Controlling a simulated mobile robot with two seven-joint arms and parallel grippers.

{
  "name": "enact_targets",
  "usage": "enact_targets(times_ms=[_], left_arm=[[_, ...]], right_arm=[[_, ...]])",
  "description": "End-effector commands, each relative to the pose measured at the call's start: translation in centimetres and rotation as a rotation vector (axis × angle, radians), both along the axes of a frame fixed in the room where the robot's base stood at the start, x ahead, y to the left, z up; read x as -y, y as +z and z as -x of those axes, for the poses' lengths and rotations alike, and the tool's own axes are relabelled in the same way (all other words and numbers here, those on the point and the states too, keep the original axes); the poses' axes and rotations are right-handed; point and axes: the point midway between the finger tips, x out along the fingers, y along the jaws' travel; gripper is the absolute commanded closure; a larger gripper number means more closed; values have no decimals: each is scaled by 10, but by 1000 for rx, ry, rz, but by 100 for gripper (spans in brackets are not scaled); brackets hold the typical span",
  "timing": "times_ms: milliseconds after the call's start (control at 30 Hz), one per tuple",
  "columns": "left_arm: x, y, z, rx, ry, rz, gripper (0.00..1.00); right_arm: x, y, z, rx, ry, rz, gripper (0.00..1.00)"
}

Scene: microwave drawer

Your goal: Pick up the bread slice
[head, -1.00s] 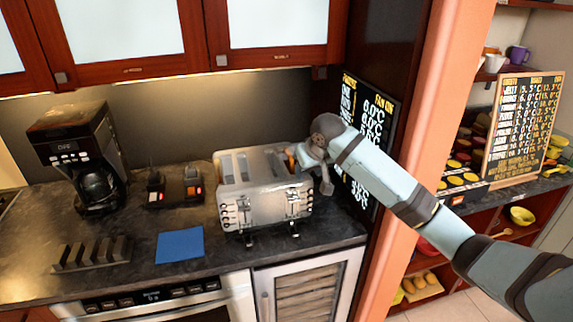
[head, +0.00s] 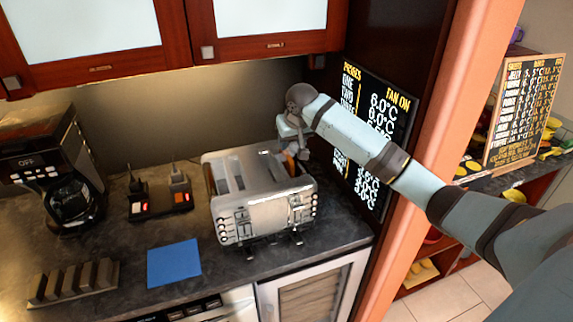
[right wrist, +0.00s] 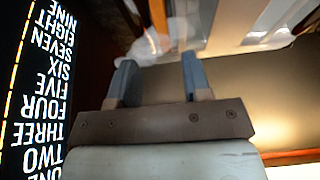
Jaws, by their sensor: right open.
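The bread slice (head: 290,164) shows as a small orange-brown piece sticking up from the right-hand part of the silver toaster (head: 265,216); the rest of it is hidden in the toaster. My right gripper (head: 292,149) is just above and behind the slice, close to it. Whether it touches the slice cannot be told. In the right wrist view, the gripper's two fingers (right wrist: 157,78) are apart with nothing between their tips. A brown strip beyond them may be the slice. My left gripper is not in view.
A black coffee maker (head: 60,170) and a small item with red lights (head: 160,204) stand left. A dark menu board (head: 385,115) is close on the right. Wooden cabinets (head: 265,45) hang above.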

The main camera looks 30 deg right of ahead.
Motion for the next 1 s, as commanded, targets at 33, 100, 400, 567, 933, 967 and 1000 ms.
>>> enact_targets(times_ms=[33,100,400,567,933,967,1000], left_arm=[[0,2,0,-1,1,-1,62],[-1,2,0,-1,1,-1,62],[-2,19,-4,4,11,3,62],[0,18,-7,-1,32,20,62],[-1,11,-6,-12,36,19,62],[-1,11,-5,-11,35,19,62],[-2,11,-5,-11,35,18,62]], right_arm=[[0,-4,-2,-1,0,-1,55],[0,-9,-4,0,0,-1,55],[1,-39,-18,-3,1,1,55],[3,-57,-24,-2,0,0,55],[3,-59,-25,0,0,0,81],[3,-59,-25,0,0,0,88],[3,-59,-25,0,0,0,97]])
